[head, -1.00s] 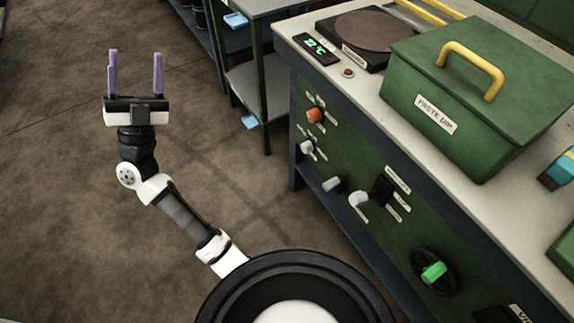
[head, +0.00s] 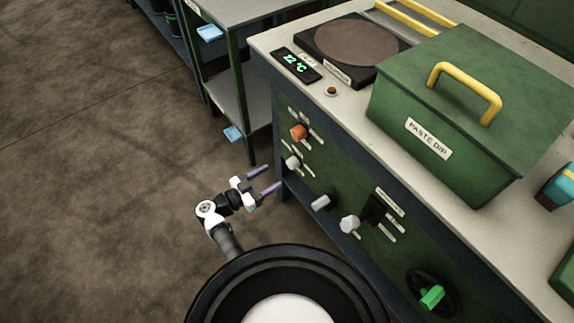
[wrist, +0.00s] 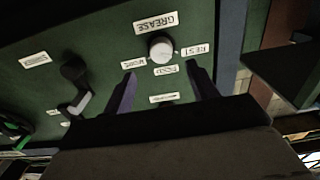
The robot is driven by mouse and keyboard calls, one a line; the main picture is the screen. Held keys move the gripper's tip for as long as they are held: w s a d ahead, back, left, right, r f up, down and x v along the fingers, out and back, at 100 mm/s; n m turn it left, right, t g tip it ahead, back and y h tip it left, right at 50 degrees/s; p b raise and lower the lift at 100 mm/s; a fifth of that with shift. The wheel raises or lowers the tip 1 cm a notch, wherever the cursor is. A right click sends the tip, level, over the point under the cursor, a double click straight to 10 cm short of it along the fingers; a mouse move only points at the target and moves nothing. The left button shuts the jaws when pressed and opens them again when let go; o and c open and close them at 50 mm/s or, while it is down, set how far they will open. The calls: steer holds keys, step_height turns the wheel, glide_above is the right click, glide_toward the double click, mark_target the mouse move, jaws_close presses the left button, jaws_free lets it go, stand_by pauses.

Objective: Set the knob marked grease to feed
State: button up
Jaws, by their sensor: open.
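The grease knob (wrist: 162,49) is a pale round knob on the green panel, beside a label reading GREASE (wrist: 156,22). Smaller labels sit around it, one reading REST (wrist: 196,50); its pointer direction is too unclear to tell. In the head view it appears to be the pale knob (head: 292,162) below the orange one. My gripper (head: 273,179) is open and empty, its purple fingers pointing at the panel. In the wrist view the fingers (wrist: 162,82) stand on either side of the knob's line, apart from it.
An orange knob (head: 299,132), a grey knob (head: 321,202), a white knob (head: 350,224) and a green handle (head: 432,297) share the panel. A green paste dip box (head: 430,145) stands on the worktop. A shelf unit (head: 232,95) stands to the left; the floor before it is open.

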mark_target(289, 166)
steer(key=x, duration=0.8)
steer(key=shift+a+p, duration=0.1)
steer(key=shift+p, duration=0.2)
steer(key=shift+c, duration=0.2)
steer(key=c, duration=0.9)
steer(key=shift+c, duration=0.2)
steer(key=shift+m, duration=0.3)
steer(key=m+b, duration=0.2)
steer(key=m, duration=0.3)
steer(key=shift+f+m, duration=0.1)
steer(key=shift+m, duration=0.2)
steer(key=m+b, duration=0.2)
steer(key=m, duration=0.3)
steer(key=shift+b, duration=0.4)
steer(key=shift+m, duration=0.4)
